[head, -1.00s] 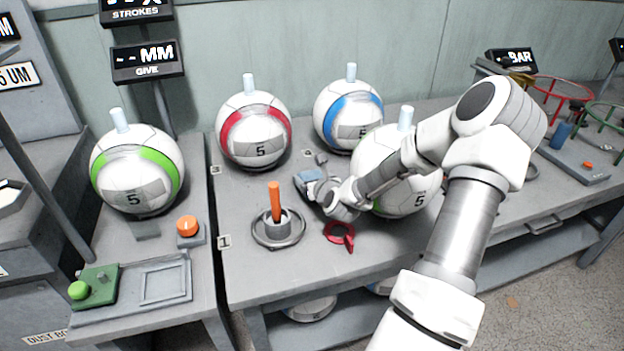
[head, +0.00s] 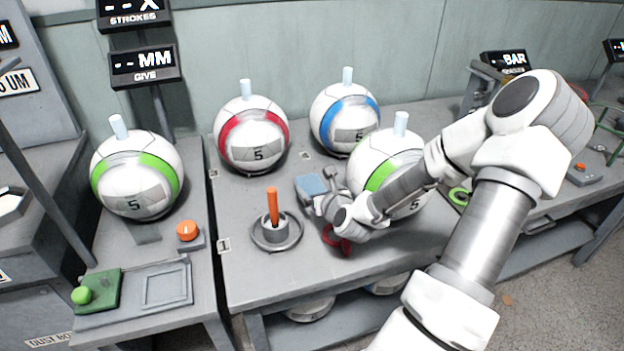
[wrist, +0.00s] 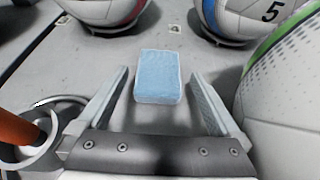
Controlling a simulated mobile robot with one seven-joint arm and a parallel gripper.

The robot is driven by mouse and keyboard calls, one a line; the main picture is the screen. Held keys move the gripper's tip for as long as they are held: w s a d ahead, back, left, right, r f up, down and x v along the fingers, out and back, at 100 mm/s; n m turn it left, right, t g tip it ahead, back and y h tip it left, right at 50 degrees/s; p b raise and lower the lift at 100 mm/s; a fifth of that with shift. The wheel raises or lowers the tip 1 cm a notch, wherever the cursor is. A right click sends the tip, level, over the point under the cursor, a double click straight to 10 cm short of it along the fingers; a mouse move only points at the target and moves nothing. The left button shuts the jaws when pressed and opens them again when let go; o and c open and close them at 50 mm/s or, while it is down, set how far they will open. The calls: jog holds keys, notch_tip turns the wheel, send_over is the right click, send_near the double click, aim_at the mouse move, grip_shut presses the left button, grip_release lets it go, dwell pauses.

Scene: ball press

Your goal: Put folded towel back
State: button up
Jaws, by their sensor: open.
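The folded towel is a small light-blue block (wrist: 159,77) lying on the grey bench. In the wrist view it sits just beyond and between my fingertips, clear of both fingers. My gripper (wrist: 160,92) is open and empty, its two fingers pointing at the towel. In the head view the towel (head: 311,187) lies on the bench in front of the red and blue striped balls, with my gripper (head: 329,190) close at its right side.
A green-striped ball (head: 378,165) stands close to the right of my gripper. An orange-handled tool in a round holder (head: 273,228) stands to the left. A red ring (head: 337,240) lies below my wrist. Red-striped (head: 251,150) and blue-striped (head: 345,112) balls stand behind.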

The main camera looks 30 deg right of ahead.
jog(key=v, duration=0.4)
jog(key=shift+s+p, duration=0.1)
jog(key=shift+p, duration=0.3)
jog(key=shift+a, duration=0.1)
